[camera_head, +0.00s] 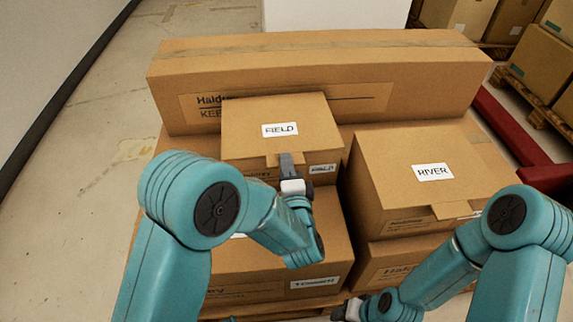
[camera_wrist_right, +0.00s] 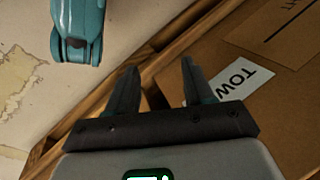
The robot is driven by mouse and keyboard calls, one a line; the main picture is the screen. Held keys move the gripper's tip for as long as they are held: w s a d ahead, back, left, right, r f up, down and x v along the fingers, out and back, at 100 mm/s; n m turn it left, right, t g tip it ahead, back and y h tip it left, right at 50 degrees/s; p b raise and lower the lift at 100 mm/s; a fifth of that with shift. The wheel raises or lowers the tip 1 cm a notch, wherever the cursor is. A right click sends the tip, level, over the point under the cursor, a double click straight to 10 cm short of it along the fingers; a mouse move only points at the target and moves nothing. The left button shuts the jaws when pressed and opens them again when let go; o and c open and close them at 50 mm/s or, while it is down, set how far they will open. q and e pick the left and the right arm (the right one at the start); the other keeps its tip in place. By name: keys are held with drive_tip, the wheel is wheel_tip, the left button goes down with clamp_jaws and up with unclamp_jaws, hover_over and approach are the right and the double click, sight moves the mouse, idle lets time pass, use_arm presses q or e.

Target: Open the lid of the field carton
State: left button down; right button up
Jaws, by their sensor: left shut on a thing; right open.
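The field carton (camera_head: 245,120) is a brown cardboard box with a white FIELD label on its top. It sits in the middle of the stack in the head view, and its lid looks closed. A small tab shows at the front edge of the lid. My left gripper (camera_head: 286,163) is at this front edge, shut on the lid tab, whose gripped part is mostly hidden by the fingers. My right gripper (camera_head: 345,310) is low at the front of the stack. In the right wrist view its fingers (camera_wrist_right: 161,88) are open with nothing between them.
The river carton (camera_head: 390,170) stands to the right with its lid closed. A long carton (camera_head: 420,75) lies behind the field carton. More cartons are underneath, on a wooden pallet (camera_wrist_right: 130,80). A red beam (camera_head: 510,130) runs at the right. Floor at the left is clear.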

use_arm(q)
drive_tip(key=shift+r, duration=0.1)
idle(0.3)
drive_tip(key=shift+g, duration=0.9)
drive_tip(key=r+p, duration=0.2)
drive_tip(key=p, duration=0.1)
drive_tip(key=r+p, duration=0.2)
drive_tip(key=p, duration=0.1)
drive_tip(key=r+p, duration=0.2)
drive_tip(key=p, duration=0.1)
drive_tip(key=shift+w+a+r+p, duration=0.1)
drive_tip(key=shift+w+p, duration=0.15)
drive_tip(key=shift+p, duration=0.15)
drive_tip(key=w+a+r+g+h+p, duration=0.1)
drive_tip(key=w+r+g+p, duration=0.2)
drive_tip(key=r+p, duration=0.7)
drive_tip(key=shift+w+g+p, duration=0.4)
drive_tip(key=shift+w+p, duration=0.5)
drive_tip(key=shift+p, duration=3.45)
use_arm(e)
wheel_tip(320, 180, up, 28)
drive_tip(key=s+a, duration=0.1)
drive_tip(key=shift+s+n+g, duration=0.15)
drive_tip(key=shift+n+g, duration=0.15)
drive_tip(key=shift+a+f, duration=0.1)
use_arm(q)
drive_tip(key=c, duration=1.3)
unclamp_jaws()
drive_tip(key=shift+o, duration=0.2)
drive_tip(key=shift+s, duration=0.15)
